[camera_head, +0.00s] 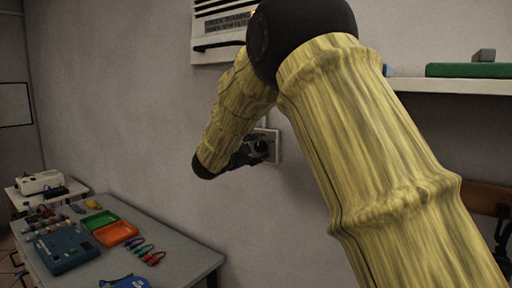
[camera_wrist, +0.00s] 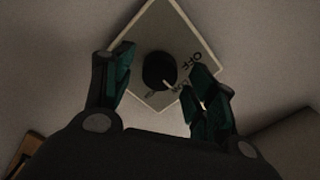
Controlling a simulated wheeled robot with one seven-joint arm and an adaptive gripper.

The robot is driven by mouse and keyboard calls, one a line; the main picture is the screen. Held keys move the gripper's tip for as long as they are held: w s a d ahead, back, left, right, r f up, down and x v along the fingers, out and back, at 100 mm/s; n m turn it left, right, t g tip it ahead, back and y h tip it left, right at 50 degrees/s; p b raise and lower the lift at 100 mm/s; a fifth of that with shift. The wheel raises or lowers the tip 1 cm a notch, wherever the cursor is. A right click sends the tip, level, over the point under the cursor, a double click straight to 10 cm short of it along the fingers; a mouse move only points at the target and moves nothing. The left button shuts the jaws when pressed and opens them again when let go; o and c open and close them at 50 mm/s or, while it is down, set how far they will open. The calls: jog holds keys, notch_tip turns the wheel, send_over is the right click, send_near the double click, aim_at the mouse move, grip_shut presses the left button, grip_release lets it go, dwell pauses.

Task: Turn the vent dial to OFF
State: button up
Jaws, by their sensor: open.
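The vent dial (camera_wrist: 160,70) is a round black knob on a pale square plate (camera_wrist: 152,24) on the wall. In the wrist view the plate looks tilted like a diamond. Lettering reading OFF shows right of the knob, with smaller lettering below it partly hidden by a finger. A light pointer mark on the knob faces lower right, away from OFF. My gripper (camera_wrist: 160,88) is open, with one teal-padded finger on each side of the knob and gaps visible between. In the head view my gripper (camera_head: 252,152) is at the plate (camera_head: 275,147), and the dial is largely hidden there.
A vent panel (camera_head: 222,28) with slats hangs on the wall above. A grey table (camera_head: 185,262) at lower left holds a green tray (camera_head: 99,219), an orange tray (camera_head: 115,234), a blue board (camera_head: 66,249) and several cables. A shelf (camera_head: 450,86) is at right, behind my arm.

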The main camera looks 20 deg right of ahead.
jog(key=shift+w+d, duration=0.1)
jog(key=shift+d, duration=0.05)
jog(key=c, duration=1.1)
jog(key=shift+o, duration=0.2)
jog(key=shift+r+n+p, duration=0.1)
jog(key=shift+n+p, duration=0.2)
jog(key=shift+p, duration=0.1)
jog(key=shift+n+p, duration=0.5)
jog(key=shift+p, duration=0.1)
jog(key=n+p, duration=0.3)
jog(key=shift+r+n, duration=0.1)
jog(key=shift+n, duration=0.2)
jog(key=n+p, duration=0.4)
jog(key=p, duration=0.1)
jog(key=shift+n, duration=0.4)
jog(key=shift+f+n+p, duration=0.2)
jog(key=shift+n+p, duration=0.45)
jog(key=shift+n, duration=0.35)
